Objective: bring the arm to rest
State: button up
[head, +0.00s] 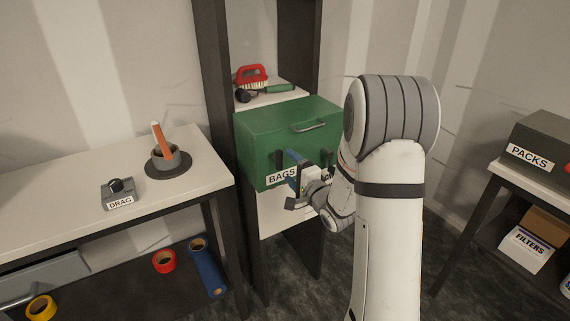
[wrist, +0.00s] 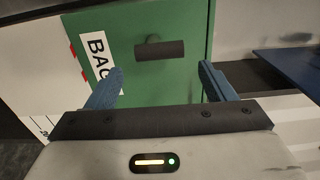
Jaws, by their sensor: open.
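My gripper (head: 295,172) is in front of the green box (head: 255,135) labelled BAGS, at the middle of the head view. In the wrist view my gripper (wrist: 161,73) has its two blue fingers spread apart, with nothing held between them. A dark bar handle (wrist: 160,50) on the green front shows between and beyond the fingertips. The fingers do not appear to touch it. The left finger overlaps the BAGS label (wrist: 97,58). My arm hides the box's right side in the head view.
A red-handled brush (head: 251,76) lies on the shelf behind the box. At left, a bench (head: 75,192) holds a grey DRAG block (head: 118,193) and a dark pot (head: 165,162). A PACKS box (head: 540,147) stands at right. Dark floor lies between.

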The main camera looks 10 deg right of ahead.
jog(key=shift+v, duration=0.9)
jog(key=s+a+r+n+g+h+p, duration=0.1)
jog(key=s+n+g, duration=0.4)
jog(key=s, duration=0.5)
jog(key=s+a+r+n+g+h+p, duration=0.1)
jog(key=s+r+n+g, duration=0.3)
jog(key=s, duration=0.7)
jog(key=s+a+r+n+g+h+p, duration=0.1)
jog(key=s+r+n+g+h+p, duration=0.2)
jog(key=s, duration=0.7)
jog(key=n+g, duration=0.2)
jog(key=shift+s+a+r+n+g+h, duration=0.25)
jog(key=shift+a+r+n+g+h, duration=0.05)
jog(key=shift+a, duration=0.1)
